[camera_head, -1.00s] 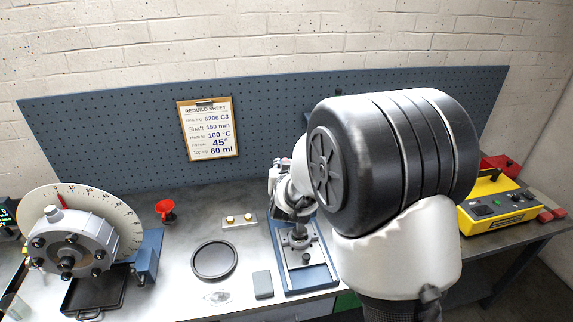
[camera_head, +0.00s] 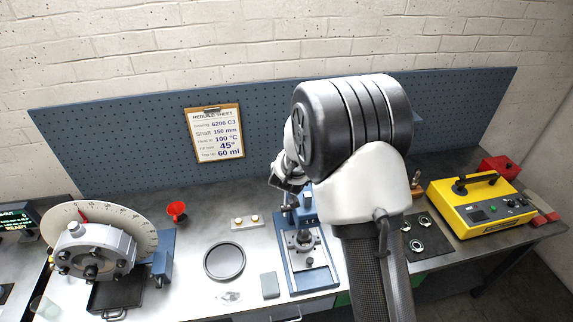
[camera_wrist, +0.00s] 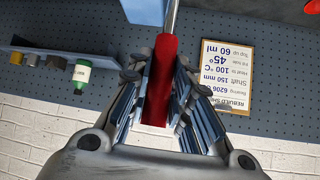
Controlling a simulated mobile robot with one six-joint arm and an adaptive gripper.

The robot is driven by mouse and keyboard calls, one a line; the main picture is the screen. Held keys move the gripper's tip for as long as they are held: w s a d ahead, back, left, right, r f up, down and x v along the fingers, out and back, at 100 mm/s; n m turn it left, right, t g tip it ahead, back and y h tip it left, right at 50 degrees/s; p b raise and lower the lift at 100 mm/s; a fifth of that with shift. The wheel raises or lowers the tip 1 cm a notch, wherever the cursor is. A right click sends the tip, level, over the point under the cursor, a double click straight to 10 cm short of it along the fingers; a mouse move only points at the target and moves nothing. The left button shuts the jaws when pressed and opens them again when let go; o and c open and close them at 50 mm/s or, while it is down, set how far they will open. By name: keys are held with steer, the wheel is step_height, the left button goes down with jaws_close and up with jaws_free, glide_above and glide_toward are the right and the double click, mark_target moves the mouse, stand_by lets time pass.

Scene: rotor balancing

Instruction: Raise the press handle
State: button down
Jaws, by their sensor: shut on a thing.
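The press (camera_head: 310,272) has a blue frame and stands on the bench in the middle of the head view, partly hidden by my arm. Its handle has a red grip (camera_wrist: 160,68) on a metal rod, seen in the wrist view. My gripper (camera_wrist: 158,88) is shut on the red grip, with a finger on each side of it. In the head view my gripper (camera_head: 286,182) is above and at the left side of the press, and the grip is hidden there.
A black ring (camera_head: 224,262) and a grey block (camera_head: 270,285) lie left of the press. A rotor housing with a dial (camera_head: 95,250) stands at far left, a yellow unit (camera_head: 482,205) at right. The pegboard (camera_head: 330,120) with a rebuild sheet (camera_head: 214,133) is behind.

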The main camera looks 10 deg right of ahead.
steer(key=shift+w+r, duration=0.1)
stand_by(0.3)
steer(key=c, duration=1.4)
jaws_free()
steer(key=shift+w, duration=0.15)
steer(key=shift+c, duration=0.2)
steer(key=v, duration=1.2)
